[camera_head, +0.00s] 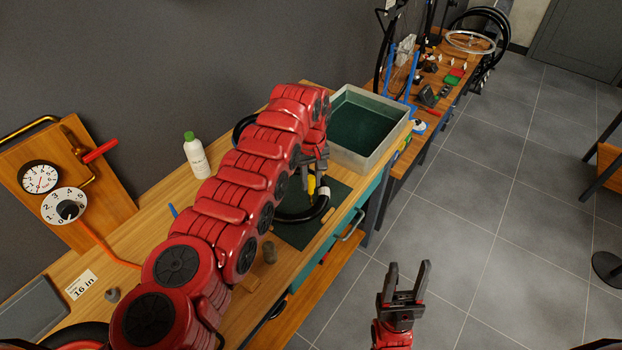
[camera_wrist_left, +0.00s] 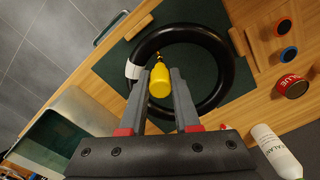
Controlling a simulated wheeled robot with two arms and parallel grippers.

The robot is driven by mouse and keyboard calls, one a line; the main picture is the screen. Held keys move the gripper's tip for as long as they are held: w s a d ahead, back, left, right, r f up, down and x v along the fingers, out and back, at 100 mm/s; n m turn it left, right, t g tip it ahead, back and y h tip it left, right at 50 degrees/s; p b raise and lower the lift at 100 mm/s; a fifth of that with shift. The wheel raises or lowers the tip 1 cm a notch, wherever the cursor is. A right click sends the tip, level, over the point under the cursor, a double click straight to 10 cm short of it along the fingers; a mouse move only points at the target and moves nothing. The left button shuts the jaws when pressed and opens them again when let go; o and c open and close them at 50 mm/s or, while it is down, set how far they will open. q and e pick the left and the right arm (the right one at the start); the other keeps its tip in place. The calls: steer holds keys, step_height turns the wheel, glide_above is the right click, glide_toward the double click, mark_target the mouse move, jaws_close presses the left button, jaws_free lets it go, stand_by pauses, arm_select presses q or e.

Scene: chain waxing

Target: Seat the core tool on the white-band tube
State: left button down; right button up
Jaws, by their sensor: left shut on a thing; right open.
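A black tube (camera_wrist_left: 222,55) with a white band (camera_wrist_left: 133,70) lies as a ring on a dark green mat (camera_wrist_left: 112,68). In the head view the tube (camera_head: 308,215) is partly hidden behind my left arm. My left gripper (camera_head: 308,190) is shut on the yellow-handled core tool (camera_wrist_left: 160,83). I cannot tell whether the tip touches the tube. My right gripper (camera_head: 405,282) is open and empty, over the floor right of the bench.
A metal tank (camera_head: 362,130) with dark green liquid stands beyond the mat. A white bottle with a green cap (camera_head: 196,155) stands near the wall. A red tin (camera_wrist_left: 291,86) and small round parts (camera_wrist_left: 288,54) lie beside the mat. A gauge board (camera_head: 70,185) is at left.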

arm_select(q)
steer(key=shift+p, duration=0.35)
stand_by(0.5)
steer(key=shift+b, duration=0.5)
stand_by(0.4)
steer(key=shift+f+b, duration=0.55)
steer(key=shift+f, duration=0.45)
stand_by(0.6)
steer(key=c, duration=0.6)
jaws_free()
steer(key=shift+o, duration=0.2)
steer(key=shift+r, duration=0.1)
